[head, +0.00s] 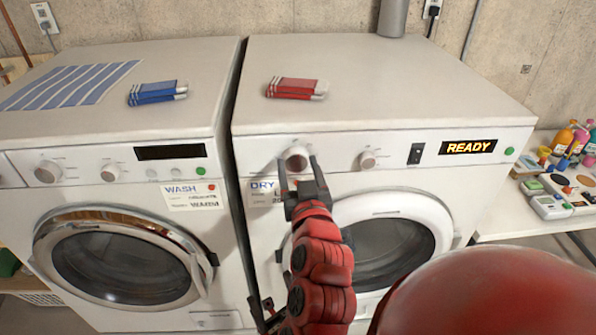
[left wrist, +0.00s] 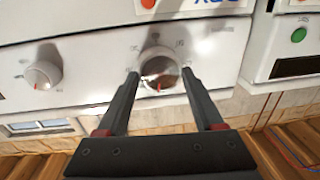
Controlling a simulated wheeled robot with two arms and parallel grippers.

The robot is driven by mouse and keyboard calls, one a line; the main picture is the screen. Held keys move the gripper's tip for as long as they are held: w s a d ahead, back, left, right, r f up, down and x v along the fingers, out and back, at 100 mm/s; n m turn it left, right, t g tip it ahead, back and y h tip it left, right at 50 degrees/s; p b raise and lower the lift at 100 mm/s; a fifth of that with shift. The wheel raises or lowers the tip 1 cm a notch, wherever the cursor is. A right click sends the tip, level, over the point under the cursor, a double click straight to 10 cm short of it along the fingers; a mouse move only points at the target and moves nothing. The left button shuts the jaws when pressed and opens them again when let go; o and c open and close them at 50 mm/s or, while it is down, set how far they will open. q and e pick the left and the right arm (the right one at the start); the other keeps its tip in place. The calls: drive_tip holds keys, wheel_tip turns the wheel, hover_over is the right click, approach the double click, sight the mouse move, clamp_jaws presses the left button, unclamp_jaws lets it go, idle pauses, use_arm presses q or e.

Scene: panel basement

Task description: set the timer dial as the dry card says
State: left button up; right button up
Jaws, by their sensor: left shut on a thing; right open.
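The white dryer (head: 380,80) has two knobs on its front panel. My left gripper (head: 299,165) is shut on the left knob, the timer dial (head: 297,154), with one finger on each side. In the left wrist view the dial (left wrist: 160,68) sits between the fingertips, its red mark toward the gripper. The dry card (head: 259,190) is below the dial; my gripper covers much of it, leaving "DRY", "L" and "20" partly showing. Its edge, upside down, is in the wrist view (left wrist: 190,8). My right gripper (head: 264,310) is low at the bottom, open and partly hidden.
The second dryer knob (head: 367,159), a black switch (head: 416,153) and a display (head: 468,147) reading READY are to the right. The washer (head: 110,130) with its wash card (head: 194,195) stands left. Red cloths (head: 293,88) lie on the dryer. A cluttered table (head: 510,222) is right.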

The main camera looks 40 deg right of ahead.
use_arm(q)
drive_tip(key=m, duration=0.2)
drive_tip(key=m+b, duration=0.1)
drive_tip(key=shift+f+m, duration=0.2)
drive_tip(key=shift+m, duration=0.2)
drive_tip(key=m, duration=0.3)
drive_tip(key=shift+s+d+m+h+b, duration=0.1)
drive_tip(key=shift+m+h+b, duration=0.2)
drive_tip(key=shift+m+b, duration=0.1)
drive_tip(key=m, duration=0.3)
drive_tip(key=shift+m+h+p, duration=0.3)
drive_tip(key=shift+m+p, duration=0.1)
drive_tip(key=shift+f+m+p, duration=0.1)
drive_tip(key=shift+m+p, duration=0.6)
drive_tip(key=shift+m, duration=1.8)
drive_tip(key=shift+h, duration=0.3)
drive_tip(key=o, duration=1.4)
drive_tip(key=shift+c, duration=0.2)
drive_tip(key=shift+s, duration=0.1)
